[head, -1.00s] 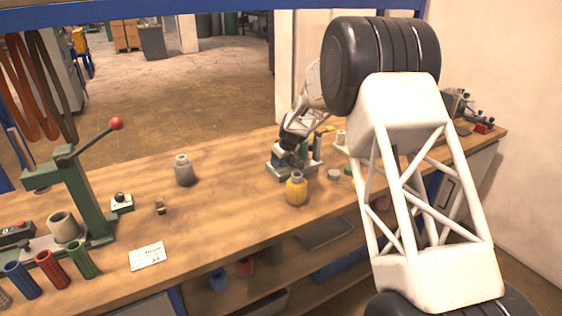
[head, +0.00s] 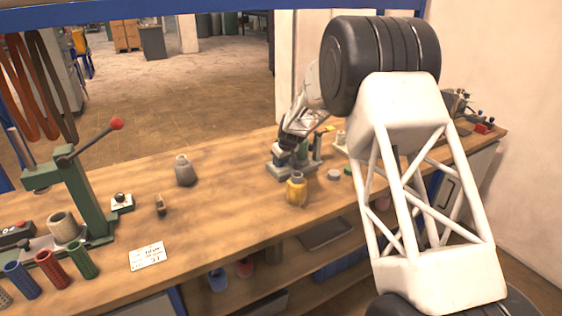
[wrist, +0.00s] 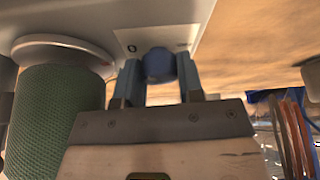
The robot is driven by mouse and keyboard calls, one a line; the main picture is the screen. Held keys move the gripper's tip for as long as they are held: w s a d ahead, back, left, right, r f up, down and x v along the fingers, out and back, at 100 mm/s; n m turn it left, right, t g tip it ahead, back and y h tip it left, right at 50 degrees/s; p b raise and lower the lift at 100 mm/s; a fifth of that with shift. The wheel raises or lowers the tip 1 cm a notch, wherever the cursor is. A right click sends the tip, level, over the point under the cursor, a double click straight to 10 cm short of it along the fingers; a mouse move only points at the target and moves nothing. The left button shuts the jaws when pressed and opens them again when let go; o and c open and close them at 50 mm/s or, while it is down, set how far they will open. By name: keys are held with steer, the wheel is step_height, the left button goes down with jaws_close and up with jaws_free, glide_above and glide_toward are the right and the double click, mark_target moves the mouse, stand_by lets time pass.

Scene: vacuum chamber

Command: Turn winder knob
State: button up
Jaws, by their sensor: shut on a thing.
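The fingers are shut on the knob, one on each side. A pale plate with small dark marks lies behind the knob. A green textured cylinder (wrist: 56,118) with a pale flange stands just left of the fingers. In the head view the fingertips are too small to make out.
A green press (head: 88,195) with a red-balled lever is at far left.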

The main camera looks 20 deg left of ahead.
steer(key=shift+s, duration=0.1)
steer(key=m+h, duration=0.1)
steer(key=m, duration=0.1)
steer(key=m+t, duration=0.1)
steer(key=m, duration=0.2)
steer(key=shift+m+h, duration=0.3)
steer(key=shift+h, duration=0.1)
steer(key=m+h, duration=0.1)
steer(key=m, duration=0.1)
steer(key=m+h, duration=0.1)
steer(key=m, duration=0.2)
steer(key=shift+a+m+t, duration=0.15)
steer(key=shift+m+t, duration=0.15)
steer(key=shift+t, duration=0.1)
steer(key=m+h, duration=0.1)
steer(key=m, duration=0.1)
steer(key=m+h, duration=0.1)
steer(key=m, duration=0.2)
steer(key=shift+a+m+g, duration=0.1)
steer(key=shift+m+g, duration=0.2)
steer(key=m+g, duration=0.1)
steer(key=m, duration=0.2)
steer(key=m+h, duration=0.1)
steer(key=m, duration=0.1)
steer(key=shift+m+g+h, duration=0.3)
steer(key=shift+m+g, duration=0.1)
steer(key=o, duration=0.9)
